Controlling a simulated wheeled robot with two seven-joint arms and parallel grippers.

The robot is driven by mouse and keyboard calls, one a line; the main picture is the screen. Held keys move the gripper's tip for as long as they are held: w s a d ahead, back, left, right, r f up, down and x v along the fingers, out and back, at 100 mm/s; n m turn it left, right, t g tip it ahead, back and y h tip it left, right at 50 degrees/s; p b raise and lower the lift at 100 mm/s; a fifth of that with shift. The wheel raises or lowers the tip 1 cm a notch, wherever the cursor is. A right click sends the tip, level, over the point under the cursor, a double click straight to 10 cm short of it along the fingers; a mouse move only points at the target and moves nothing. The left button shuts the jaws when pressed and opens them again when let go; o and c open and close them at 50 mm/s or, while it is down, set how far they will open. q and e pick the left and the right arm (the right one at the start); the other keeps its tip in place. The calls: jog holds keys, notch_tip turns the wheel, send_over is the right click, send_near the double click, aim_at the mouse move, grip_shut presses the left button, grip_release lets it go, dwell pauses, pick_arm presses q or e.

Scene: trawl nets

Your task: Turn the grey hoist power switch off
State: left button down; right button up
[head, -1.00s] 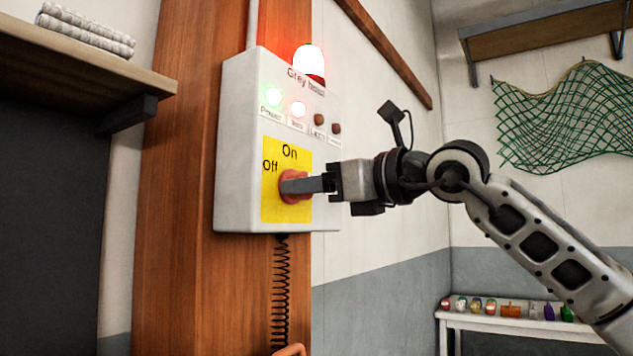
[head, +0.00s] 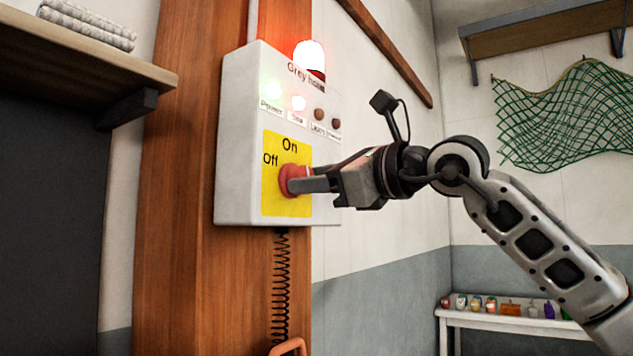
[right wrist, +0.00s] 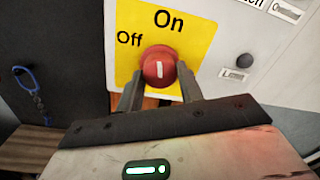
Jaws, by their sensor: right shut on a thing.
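The grey hoist power switch is a red round knob (head: 288,180) on a yellow plate (head: 272,205) marked "On" above and "Off" at upper left. The plate is on a pale control box labelled "Grey hoist" (head: 240,130). My right gripper (head: 300,184) is shut on the knob from the front. In the right wrist view, the two fingers (right wrist: 160,90) hold the sides of the red knob (right wrist: 150,76). Its white mark (right wrist: 160,69) stands upright in that picture, pointing roughly toward "On". My left gripper is not in view.
A coiled cord (head: 281,270) hangs below the box. A shelf (head: 90,55) juts out at left.

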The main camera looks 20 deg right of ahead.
pick_arm(q)
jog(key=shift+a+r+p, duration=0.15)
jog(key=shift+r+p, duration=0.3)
jog(key=shift+p, duration=0.5)
pick_arm(e)
jog(key=n, duration=1.5)
jog(key=shift+y, duration=0.4)
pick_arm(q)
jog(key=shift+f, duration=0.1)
pick_arm(e)
jog(key=o, duration=1)
pick_arm(q)
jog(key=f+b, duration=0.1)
jog(key=b, duration=0.3)
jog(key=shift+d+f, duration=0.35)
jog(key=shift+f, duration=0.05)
pick_arm(e)
jog(key=r+v, duration=0.1)
jog(key=v, duration=1.5)
jog(key=shift+f, duration=0.4)
